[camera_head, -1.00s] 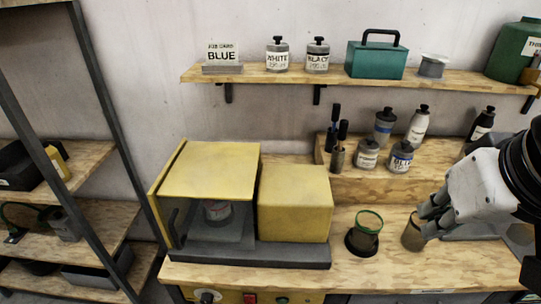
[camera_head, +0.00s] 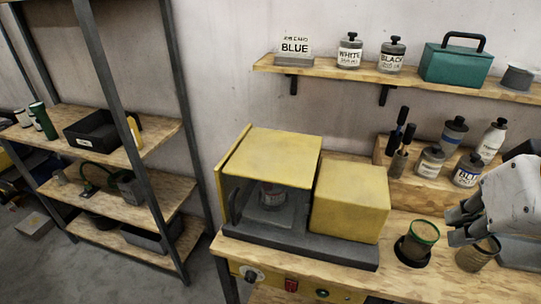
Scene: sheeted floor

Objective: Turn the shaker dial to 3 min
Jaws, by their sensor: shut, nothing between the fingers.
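The yellow shaker (camera_head: 272,155) stands on the wooden bench, with a grey base and an open-looking front chamber. A can (camera_head: 271,195) sits inside the chamber. The dial (camera_head: 252,275) is a round knob on a pale disc, on the yellow panel under the bench top at lower left; its marks are too small to read. My gripper (camera_head: 455,227) is at the right edge, shut and empty, beside a brown cup (camera_head: 477,254) and far to the right of the dial. I cannot tell whether it touches the cup.
A red switch (camera_head: 291,285) and a green button (camera_head: 322,293) sit right of the dial. A green-rimmed cup (camera_head: 418,241) stands between the shaker and my gripper. A shelf rack (camera_head: 157,143) stands at left, with bare floor between it and the bench.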

